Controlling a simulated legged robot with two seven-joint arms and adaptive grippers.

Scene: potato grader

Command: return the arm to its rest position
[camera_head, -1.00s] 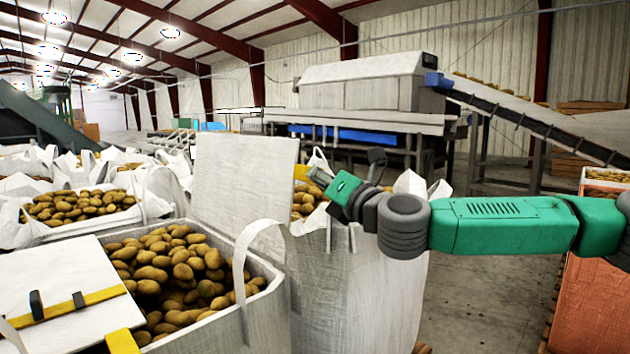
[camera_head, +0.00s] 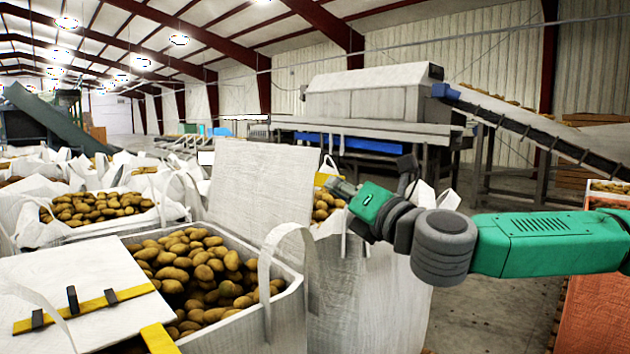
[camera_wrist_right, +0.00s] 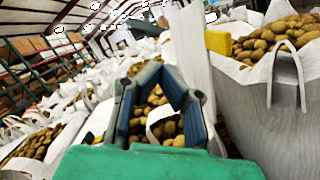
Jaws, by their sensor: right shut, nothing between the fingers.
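My right arm (camera_head: 545,243) is green with dark grey joints and reaches in from the right in the head view. Its right gripper (camera_head: 335,186) points left, above the white bags and beside an upright white panel (camera_head: 262,190). In the right wrist view the gripper's dark fingers (camera_wrist_right: 158,72) come together at their tips with nothing between them. Potatoes show behind and below the fingers in that view. My left gripper is not in view.
An open white box of potatoes (camera_head: 292,310) stands at the front, with a white lid with yellow straps (camera_head: 75,290) at its left. More potato bags (camera_head: 90,232) fill the left. A grading machine (camera_head: 365,95) and conveyor (camera_head: 540,125) stand behind. Grey floor (camera_head: 500,315) shows at right.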

